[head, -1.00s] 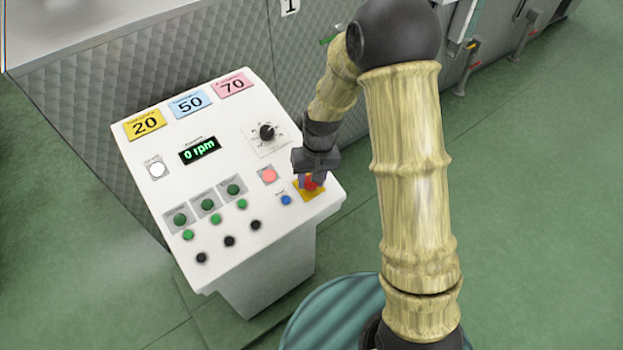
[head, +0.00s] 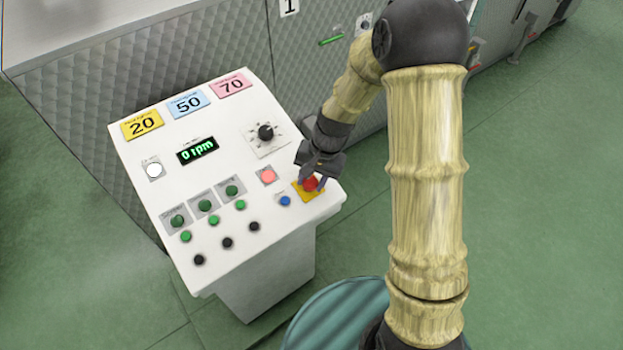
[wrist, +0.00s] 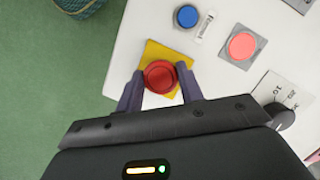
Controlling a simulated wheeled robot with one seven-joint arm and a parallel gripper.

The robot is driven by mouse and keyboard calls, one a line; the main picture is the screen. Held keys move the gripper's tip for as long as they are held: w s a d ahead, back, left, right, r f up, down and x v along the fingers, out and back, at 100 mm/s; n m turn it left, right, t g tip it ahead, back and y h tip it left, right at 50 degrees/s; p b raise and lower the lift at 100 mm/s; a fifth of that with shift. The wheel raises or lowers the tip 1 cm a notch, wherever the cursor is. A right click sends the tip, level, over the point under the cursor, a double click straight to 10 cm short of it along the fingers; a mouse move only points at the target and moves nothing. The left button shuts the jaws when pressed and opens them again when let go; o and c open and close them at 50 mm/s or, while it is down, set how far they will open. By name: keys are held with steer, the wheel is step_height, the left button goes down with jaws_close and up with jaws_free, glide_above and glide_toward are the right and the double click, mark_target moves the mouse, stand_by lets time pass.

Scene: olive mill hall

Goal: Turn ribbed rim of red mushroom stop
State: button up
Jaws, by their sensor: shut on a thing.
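The red mushroom stop (head: 310,184) sits on a yellow plate (head: 304,196) at the lower right corner of the white control panel (head: 262,235). In the wrist view the red stop (wrist: 160,76) lies between the two fingers of my gripper (wrist: 160,82), one at its left side and one at its right. My gripper (head: 312,182) is shut on its rim in the head view too. The yellow plate (wrist: 152,52) shows around the stop's far side. The ribs of the rim are too small to make out.
A blue button (head: 285,201) and a lit pinkish button (head: 267,176) are close by on the panel. A black dial (head: 266,132) stands farther up. The display (head: 198,150) reads 0 rpm. Several green and black buttons lie lower left.

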steer(key=shift+w, duration=0.1)
steer(key=o, duration=1)
steer(key=shift+r, duration=0.1)
steer(key=b+v, duration=0.2)
steer(key=v, duration=1.5)
steer(key=shift+r+b, duration=0.15)
steer(key=shift+b, duration=0.2)
steer(key=shift+d, duration=0.1)
